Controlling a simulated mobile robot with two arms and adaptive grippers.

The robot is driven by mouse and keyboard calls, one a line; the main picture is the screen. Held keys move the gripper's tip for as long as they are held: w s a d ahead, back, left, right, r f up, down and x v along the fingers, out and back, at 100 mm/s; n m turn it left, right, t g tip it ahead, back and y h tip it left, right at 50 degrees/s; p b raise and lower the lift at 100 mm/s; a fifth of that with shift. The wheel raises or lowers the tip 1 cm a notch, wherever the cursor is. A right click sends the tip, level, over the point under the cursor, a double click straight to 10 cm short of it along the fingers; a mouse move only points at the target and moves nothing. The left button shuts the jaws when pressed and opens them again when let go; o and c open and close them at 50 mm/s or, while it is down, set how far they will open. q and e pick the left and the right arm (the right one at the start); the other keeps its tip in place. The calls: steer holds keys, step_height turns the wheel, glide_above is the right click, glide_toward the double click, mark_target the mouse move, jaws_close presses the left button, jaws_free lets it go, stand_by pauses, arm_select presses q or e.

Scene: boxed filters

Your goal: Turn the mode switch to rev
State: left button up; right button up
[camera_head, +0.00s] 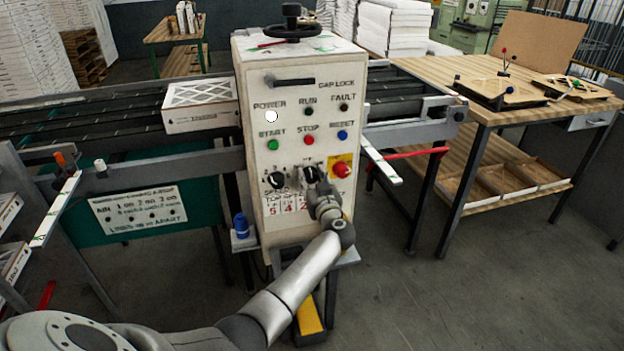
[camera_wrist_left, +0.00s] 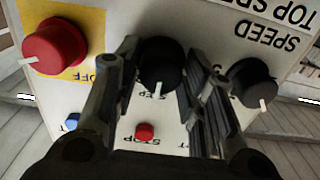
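The mode switch (camera_head: 309,173) is a black knob on the white control panel, between the speed knob (camera_head: 275,180) and the red stop button on yellow (camera_head: 341,169). In the left wrist view, which is upside down, the mode switch (camera_wrist_left: 160,62) sits between the two fingers of my left gripper (camera_wrist_left: 160,58). Its white mark points to a partly hidden label on the stop button side. The fingers stand apart on both sides of the knob with narrow gaps showing. In the head view my left gripper (camera_head: 317,184) covers part of the switch. My right gripper is not in view.
The speed knob (camera_wrist_left: 254,82) is close beside one finger, and the red mushroom button (camera_wrist_left: 54,46) beside the other. A stop button (camera_head: 308,140) and a blue reset button (camera_head: 342,135) are above. A boxed filter (camera_head: 200,104) lies on the conveyor at left.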

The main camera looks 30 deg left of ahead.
arm_select(q)
steer(key=c, duration=0.5)
steer(key=shift+n+p, duration=0.55)
steer(key=shift+n, duration=0.55)
steer(key=n, duration=0.3)
steer(key=shift+f, duration=0.1)
steer(key=shift+s+n, duration=0.1)
steer(key=shift+n, duration=1.7)
